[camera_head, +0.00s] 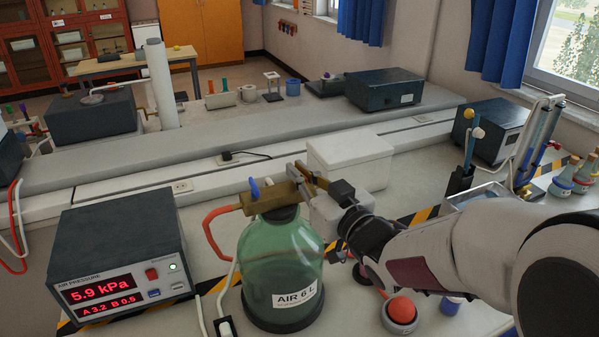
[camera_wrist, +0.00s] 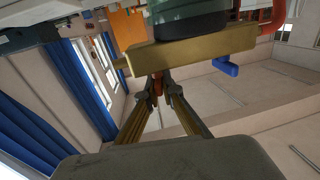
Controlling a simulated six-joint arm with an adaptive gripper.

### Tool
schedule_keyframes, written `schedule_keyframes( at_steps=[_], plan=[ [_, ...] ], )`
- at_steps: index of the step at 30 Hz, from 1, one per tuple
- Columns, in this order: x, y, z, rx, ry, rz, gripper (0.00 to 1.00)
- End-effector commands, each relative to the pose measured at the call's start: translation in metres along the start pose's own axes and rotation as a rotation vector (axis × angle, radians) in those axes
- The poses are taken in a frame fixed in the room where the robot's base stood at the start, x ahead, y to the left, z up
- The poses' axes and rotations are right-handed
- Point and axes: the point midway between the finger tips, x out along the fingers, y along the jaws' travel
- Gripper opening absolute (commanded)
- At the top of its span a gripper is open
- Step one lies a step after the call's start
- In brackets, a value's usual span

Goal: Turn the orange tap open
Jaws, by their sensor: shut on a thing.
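A green glass bottle (camera_head: 272,262) labelled AIR 6 L stands on the bench with a brass block (camera_head: 268,197) across its top. A blue tap handle (camera_head: 254,188) stands up on the block; it also shows in the wrist view (camera_wrist: 225,67). My gripper (camera_head: 303,180) is at the right end of the block. In the wrist view, my gripper (camera_wrist: 157,88) is shut on the small orange tap (camera_wrist: 157,84), just off the brass block (camera_wrist: 185,50). My fingers hide most of the orange tap in the head view.
An air pressure box (camera_head: 118,250) at left reads 5.9 kPa, A 3.2, B 0.5. A red hose (camera_head: 210,232) joins the block's left end. A white box (camera_head: 350,160) stands behind my gripper. A red-domed button (camera_head: 401,311) sits below my arm.

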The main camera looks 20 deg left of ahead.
Motion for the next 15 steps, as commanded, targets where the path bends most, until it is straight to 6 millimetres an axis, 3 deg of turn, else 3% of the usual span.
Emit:
schedule_keyframes(
  at_steps=[15],
  plan=[
    [-0.0002,0.0018,0.0001,0.0,0.0,-0.189,0.0]
  ],
)
